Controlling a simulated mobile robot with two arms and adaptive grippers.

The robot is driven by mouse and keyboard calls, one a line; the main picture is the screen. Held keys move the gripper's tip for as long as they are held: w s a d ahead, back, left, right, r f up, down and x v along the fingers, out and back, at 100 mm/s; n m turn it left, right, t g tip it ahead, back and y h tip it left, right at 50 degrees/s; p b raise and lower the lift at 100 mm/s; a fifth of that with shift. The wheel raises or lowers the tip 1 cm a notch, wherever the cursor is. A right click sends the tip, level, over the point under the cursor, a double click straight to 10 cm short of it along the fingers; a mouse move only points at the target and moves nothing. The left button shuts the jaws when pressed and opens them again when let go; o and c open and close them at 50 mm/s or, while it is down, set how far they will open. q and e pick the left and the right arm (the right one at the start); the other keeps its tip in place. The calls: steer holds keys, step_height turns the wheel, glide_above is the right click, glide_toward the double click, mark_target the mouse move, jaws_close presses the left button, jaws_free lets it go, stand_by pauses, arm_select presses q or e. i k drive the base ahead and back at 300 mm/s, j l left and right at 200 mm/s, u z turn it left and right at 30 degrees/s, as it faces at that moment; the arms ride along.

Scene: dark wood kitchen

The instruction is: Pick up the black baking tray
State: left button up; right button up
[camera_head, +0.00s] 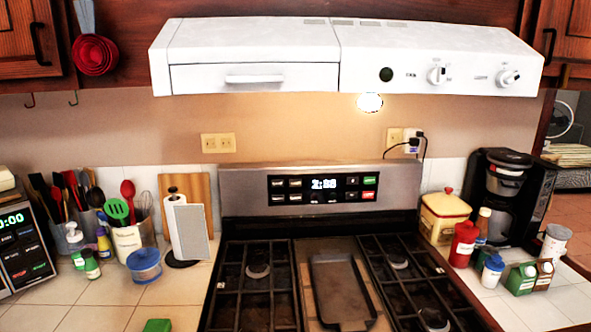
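The black baking tray (340,289) lies flat in the middle of the stove top, between the left and right burner grates. Neither of my grippers shows in the head view.
Black grates (257,285) flank the tray, and the stove's control panel (320,188) rises behind it. A white range hood (345,55) overhangs the back. Paper towels (187,230) stand left; a yellow canister (444,216), red jar (464,243) and coffee maker (497,195) stand right.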

mark_target(345, 304)
steer(key=i+j+z, duration=0.25)
steer(key=j, duration=0.15)
steer(key=j+z, duration=0.25)
steer(key=j, duration=0.15)
steer(key=i+j+z, duration=0.25)
steer(key=j, duration=0.2)
steer(key=j+z, duration=0.2)
steer(key=j, duration=0.25)
